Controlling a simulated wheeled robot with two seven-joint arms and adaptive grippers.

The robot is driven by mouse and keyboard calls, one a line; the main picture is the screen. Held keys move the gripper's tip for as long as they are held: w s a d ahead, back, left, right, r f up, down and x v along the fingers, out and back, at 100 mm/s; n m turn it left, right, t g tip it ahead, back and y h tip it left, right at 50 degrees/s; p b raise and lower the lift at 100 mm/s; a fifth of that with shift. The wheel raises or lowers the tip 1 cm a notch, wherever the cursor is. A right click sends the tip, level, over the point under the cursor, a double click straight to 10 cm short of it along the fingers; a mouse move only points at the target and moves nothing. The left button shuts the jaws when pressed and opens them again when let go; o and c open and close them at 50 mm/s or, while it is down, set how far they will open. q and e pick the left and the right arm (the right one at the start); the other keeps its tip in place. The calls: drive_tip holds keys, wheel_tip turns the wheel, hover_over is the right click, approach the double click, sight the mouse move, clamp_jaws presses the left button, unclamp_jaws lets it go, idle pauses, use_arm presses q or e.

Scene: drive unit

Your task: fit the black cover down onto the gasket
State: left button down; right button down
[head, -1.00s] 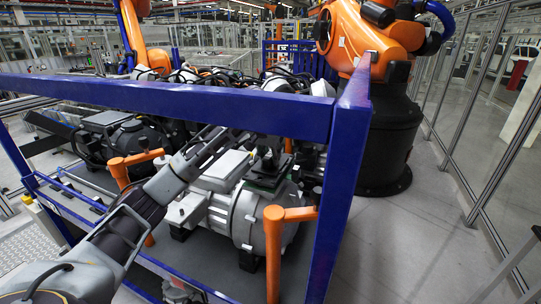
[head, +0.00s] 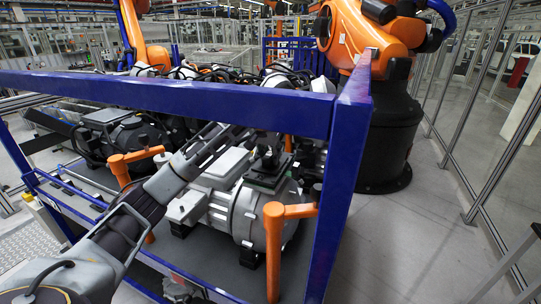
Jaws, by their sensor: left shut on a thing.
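The black cover (head: 267,172) sits on top of the grey drive unit (head: 243,212), at the right end of its housing. My right gripper is not in view.
A blue frame (head: 200,103) crosses in front of and above the unit, with a post (head: 336,190) on the right. Orange posts (head: 275,250) stand close around the unit. An orange robot arm (head: 365,45) stands behind.

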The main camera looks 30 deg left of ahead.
use_arm(q)
drive_tip(key=shift+f, duration=0.55)
idle(0.5)
drive_tip(key=c, duration=1.1)
unclamp_jaws()
drive_tip(key=shift+o, duration=0.2)
drive_tip(key=v, duration=1.2)
drive_tip(key=shift+r, duration=0.1)
